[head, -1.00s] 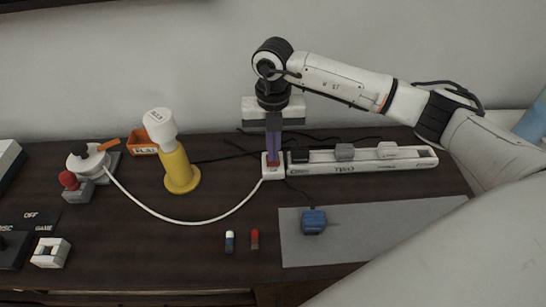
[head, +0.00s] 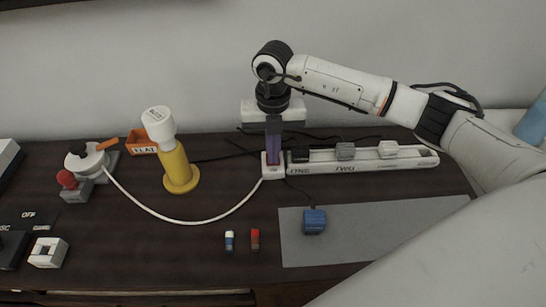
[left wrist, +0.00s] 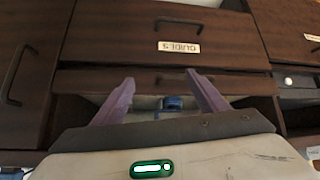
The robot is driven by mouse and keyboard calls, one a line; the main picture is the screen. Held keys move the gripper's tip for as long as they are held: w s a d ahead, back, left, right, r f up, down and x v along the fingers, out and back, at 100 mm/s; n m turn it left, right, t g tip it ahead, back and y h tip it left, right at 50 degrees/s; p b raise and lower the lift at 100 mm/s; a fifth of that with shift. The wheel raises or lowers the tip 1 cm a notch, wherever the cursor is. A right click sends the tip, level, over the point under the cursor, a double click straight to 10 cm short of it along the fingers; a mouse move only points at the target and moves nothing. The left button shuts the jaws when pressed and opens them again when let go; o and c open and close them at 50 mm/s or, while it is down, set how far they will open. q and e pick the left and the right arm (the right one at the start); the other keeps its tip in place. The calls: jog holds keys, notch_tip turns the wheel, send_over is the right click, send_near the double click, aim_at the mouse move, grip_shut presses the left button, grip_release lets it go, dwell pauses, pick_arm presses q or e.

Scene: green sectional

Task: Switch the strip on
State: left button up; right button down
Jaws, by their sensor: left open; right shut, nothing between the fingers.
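The white power strip (head: 362,165) lies along the back of the dark desk, with its switch end at the left and a white cord running left from it. My right gripper (head: 273,162) points straight down onto the switch end, shut and empty. Its purple fingertips cover the switch, so its position is hidden. Black, grey (head: 345,151) and white (head: 388,149) plugs sit along the strip. My left gripper (left wrist: 160,76) shows only in the left wrist view, open and empty, facing dark drawer fronts.
A blue plug (head: 314,220) sits on a grey mat (head: 375,230). A yellow lamp-like object with a white top (head: 178,165) stands left of the strip. A labelled drawer (left wrist: 165,40) shows before the left gripper.

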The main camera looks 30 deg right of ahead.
jog(key=shift+f, duration=0.2)
notch_tip(320, 180, up, 7)
jog(key=p, duration=0.4)
jog(key=shift+p, duration=0.4)
dwell(0.7)
